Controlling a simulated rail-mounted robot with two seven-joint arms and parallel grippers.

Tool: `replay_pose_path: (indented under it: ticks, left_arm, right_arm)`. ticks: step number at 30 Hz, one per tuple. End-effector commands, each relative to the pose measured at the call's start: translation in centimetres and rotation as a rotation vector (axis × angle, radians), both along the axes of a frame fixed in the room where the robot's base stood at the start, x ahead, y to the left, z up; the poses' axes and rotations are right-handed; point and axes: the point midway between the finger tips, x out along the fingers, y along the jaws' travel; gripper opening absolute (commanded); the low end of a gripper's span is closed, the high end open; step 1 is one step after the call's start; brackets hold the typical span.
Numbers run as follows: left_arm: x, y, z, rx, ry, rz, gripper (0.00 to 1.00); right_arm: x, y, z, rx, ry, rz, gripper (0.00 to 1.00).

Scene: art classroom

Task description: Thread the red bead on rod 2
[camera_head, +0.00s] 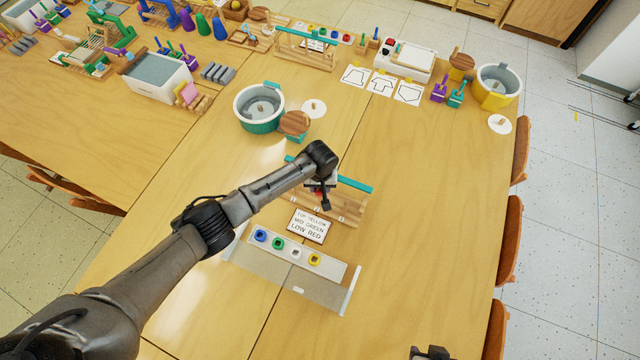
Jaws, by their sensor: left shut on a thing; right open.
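My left gripper (322,198) hangs over the front of the wooden rod stand (345,211) with its teal top bars. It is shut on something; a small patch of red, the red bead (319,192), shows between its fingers. The arm and gripper hide most of the rods, so I cannot tell which rod the bead is at or whether it is around one. The small labels on the stand's front are too small to read surely. My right gripper (431,353) is open at the bottom edge, partly cut off and far from the stand.
A card (310,225) reading top yellow, mid green, low red stands before the stand. A bead tray (335,267) in front holds blue, green, white and yellow beads. A teal-and-white pot (260,107) and round wooden piece stand behind.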

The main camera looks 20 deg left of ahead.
Motion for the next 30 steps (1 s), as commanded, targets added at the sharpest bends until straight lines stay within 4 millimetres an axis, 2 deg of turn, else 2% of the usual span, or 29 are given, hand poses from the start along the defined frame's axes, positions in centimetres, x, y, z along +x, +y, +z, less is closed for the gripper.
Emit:
replay_pose_path:
  ticks: [30]
  left_arm:
    - [-0.02,-0.01,-0.65,-0.001,0.001,0.002,0.15]
  right_arm:
    - [0.01,0.22,0.04,0.008,0.000,-0.005,0.43]
